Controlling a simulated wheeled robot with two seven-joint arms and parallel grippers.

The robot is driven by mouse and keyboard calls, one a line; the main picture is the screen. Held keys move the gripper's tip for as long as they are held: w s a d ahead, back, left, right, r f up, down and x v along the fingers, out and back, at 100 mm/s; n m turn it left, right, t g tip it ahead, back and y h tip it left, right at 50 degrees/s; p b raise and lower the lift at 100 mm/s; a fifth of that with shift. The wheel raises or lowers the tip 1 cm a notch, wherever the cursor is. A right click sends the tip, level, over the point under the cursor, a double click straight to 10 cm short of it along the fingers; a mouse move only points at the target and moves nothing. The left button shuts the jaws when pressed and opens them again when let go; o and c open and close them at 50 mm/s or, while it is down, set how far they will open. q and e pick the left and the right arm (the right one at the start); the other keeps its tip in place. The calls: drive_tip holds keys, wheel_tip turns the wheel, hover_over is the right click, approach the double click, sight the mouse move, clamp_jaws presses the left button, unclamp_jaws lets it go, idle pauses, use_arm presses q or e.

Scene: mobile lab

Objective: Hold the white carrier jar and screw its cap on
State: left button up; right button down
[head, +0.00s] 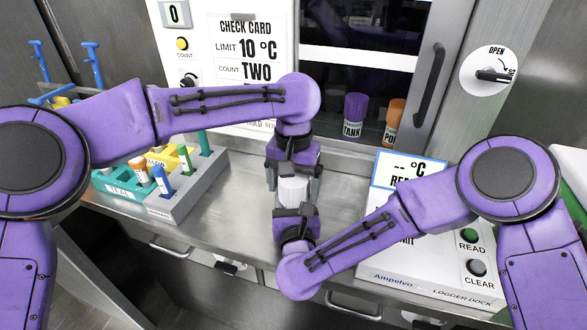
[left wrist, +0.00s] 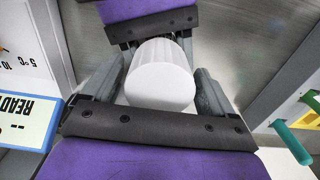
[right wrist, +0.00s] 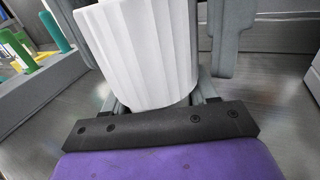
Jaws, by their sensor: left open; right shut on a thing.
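A white carrier jar (head: 293,190) stands between my two grippers in the middle of the bench in the head view. In the left wrist view its white round end (left wrist: 160,88) is smooth, with ribbed sides behind. In the right wrist view a white ribbed side (right wrist: 145,55) fills the middle. My right gripper (head: 296,208) is shut on the jar from the near side. My left gripper (head: 293,184) is open, its fingers on either side of the white part with gaps showing. I cannot tell cap from jar body; any seam is hidden.
A logger dock (head: 395,255) stands to the right, and a grey and teal rack with coloured tubes (head: 180,200) to the left. A purple tank jar (head: 353,117) and an orange one (head: 394,122) stand at the back. Bare steel bench (head: 240,205) lies left of the grippers.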

use_arm(q)
drive_tip(key=shift+f, duration=0.45)
drive_tip(key=c, duration=1.1)
drive_tip(key=o, duration=1.2)
drive_tip(key=shift+r, duration=2.3)
drive_tip(key=shift+c, duration=0.3)
wheel_tip(320, 180, up, 4)
drive_tip(key=shift+s+f, duration=0.1)
drive_tip(key=shift+f, duration=0.1)
drive_tip(key=shift+c, duration=0.2)
drive_tip(key=shift+f, duration=4.1)
